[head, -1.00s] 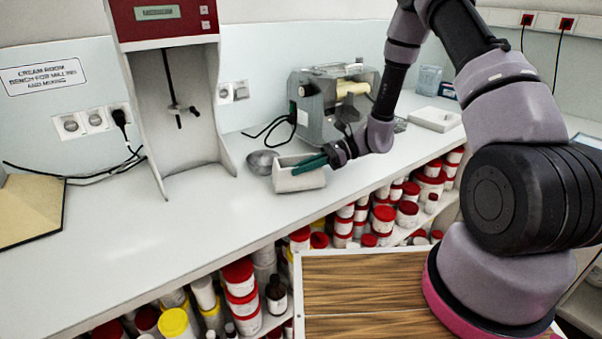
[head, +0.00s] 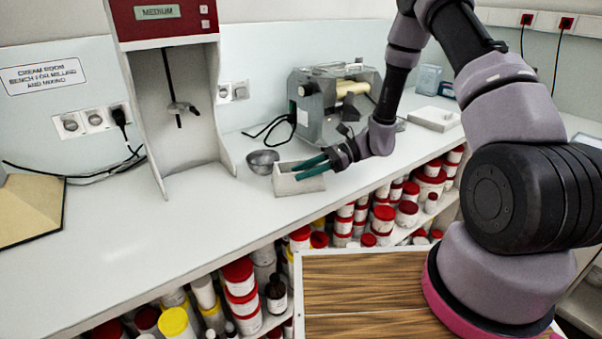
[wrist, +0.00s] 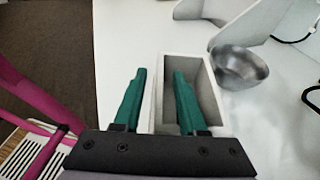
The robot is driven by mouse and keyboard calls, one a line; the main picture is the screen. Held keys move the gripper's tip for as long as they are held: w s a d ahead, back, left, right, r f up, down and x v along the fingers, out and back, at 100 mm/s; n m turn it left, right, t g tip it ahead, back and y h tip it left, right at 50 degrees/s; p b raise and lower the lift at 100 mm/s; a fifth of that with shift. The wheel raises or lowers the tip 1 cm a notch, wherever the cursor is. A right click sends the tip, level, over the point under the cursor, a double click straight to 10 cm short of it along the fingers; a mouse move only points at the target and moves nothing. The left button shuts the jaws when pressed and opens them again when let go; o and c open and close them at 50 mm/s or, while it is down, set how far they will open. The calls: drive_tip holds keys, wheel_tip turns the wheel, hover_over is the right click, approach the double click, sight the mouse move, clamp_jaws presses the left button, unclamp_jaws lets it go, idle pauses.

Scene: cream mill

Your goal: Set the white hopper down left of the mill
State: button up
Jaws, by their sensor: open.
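The white hopper (head: 286,187), an open box, appears to rest upright on the bench, left of and nearer than the grey mill (head: 312,118) with its pale rollers. My gripper (head: 299,171) is open at the hopper, its green fingers apart. In the wrist view, my gripper (wrist: 160,71) straddles one long wall of the hopper (wrist: 157,105): the right finger is inside the box, the left finger outside. A gap shows between the wall and each finger. The mill's body is out of the wrist view.
A metal bowl (head: 262,161) stands close behind the hopper; it also shows in the wrist view (wrist: 240,68). A red-topped stirrer stand (head: 165,25) is to the left. The bench (head: 150,235) is clear in front of it. Jars (head: 240,278) fill the shelf below.

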drive_tip(key=v, duration=1.1)
drive_tip(key=s+d+r+n+t+h, duration=0.3)
drive_tip(key=s+r, duration=0.3)
drive_tip(key=r, duration=0.4)
drive_tip(key=s+d+r+n+t+h, duration=0.3)
drive_tip(key=s+d+r+n+h, duration=0.1)
drive_tip(key=r, duration=0.7)
drive_tip(key=s+d+r+n+t+h, duration=0.4)
drive_tip(key=s+r+h, duration=0.1)
drive_tip(key=s+r, duration=0.4)
wheel_tip(320, 180, up, 2)
drive_tip(key=shift+d+r+n, duration=0.1)
drive_tip(key=shift+d+n, duration=0.1)
drive_tip(key=shift+n, duration=0.1)
